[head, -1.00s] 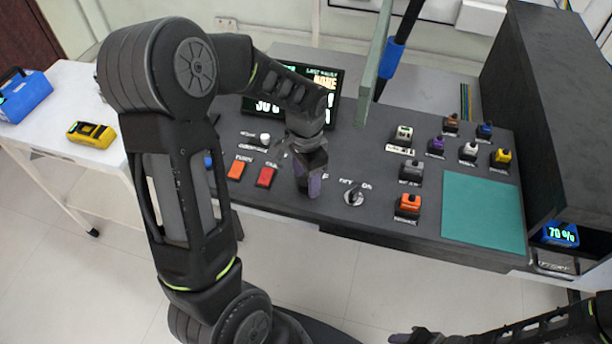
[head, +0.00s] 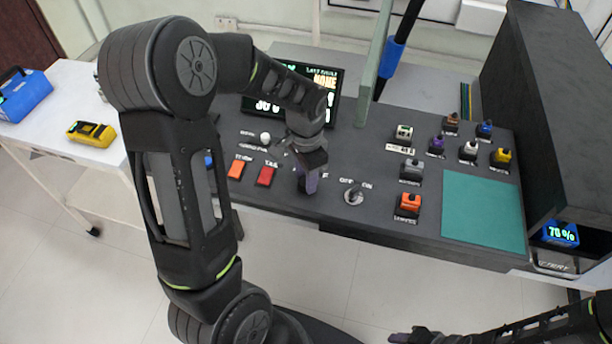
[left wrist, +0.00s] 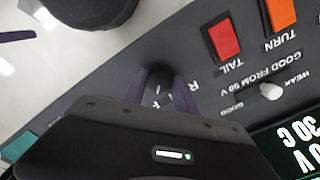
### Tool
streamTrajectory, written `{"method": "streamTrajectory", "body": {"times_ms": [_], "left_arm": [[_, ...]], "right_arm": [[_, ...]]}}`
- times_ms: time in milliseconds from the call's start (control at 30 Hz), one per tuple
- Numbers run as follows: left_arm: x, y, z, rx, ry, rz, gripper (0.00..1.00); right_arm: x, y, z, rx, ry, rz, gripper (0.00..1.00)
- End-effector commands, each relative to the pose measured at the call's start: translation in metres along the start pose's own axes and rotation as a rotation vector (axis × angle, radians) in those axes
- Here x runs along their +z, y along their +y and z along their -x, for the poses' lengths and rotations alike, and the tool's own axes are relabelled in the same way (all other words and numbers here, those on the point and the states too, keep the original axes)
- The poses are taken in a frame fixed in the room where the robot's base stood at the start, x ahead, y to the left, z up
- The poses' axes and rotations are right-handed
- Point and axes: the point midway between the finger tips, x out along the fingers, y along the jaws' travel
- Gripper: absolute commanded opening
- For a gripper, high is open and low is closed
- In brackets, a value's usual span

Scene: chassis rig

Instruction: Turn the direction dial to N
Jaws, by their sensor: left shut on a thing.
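The direction dial (left wrist: 157,82) is a dark round knob on the sloped dark panel, with an R and other, partly covered letters beside it. In the left wrist view it sits between the two purple fingertips of my left gripper (left wrist: 166,92), which is shut on it. In the head view my left gripper (head: 309,182) points down at the panel and hides the dial, so I cannot read its pointer. My right gripper (head: 414,335) shows only partly at the bottom edge, away from the panel; its jaws are unclear.
An orange switch (head: 236,169) and a red switch (head: 266,175) lie left of my left gripper. A round silver key-like switch (head: 353,194) is close on its right. A display (head: 322,85) stands behind. A green upright plate (head: 372,70) rises behind to the right.

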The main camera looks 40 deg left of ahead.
Motion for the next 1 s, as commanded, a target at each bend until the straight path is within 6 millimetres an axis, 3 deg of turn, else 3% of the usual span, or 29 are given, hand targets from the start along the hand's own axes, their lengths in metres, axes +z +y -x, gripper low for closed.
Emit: {"method": "streamTrajectory", "body": {"times_ms": [467, 1000], "left_arm": [[0.000, 0.000, 0.000, -0.001, 0.001, 0.070, 0.00], [-0.001, -0.001, 0.000, -0.001, 0.003, 0.465, 0.00]], "right_arm": [[0.000, 0.001, -0.003, -0.001, 0.001, 0.001, 0.48], [-0.002, 0.004, -0.014, -0.005, 0.004, 0.003, 0.48]]}}
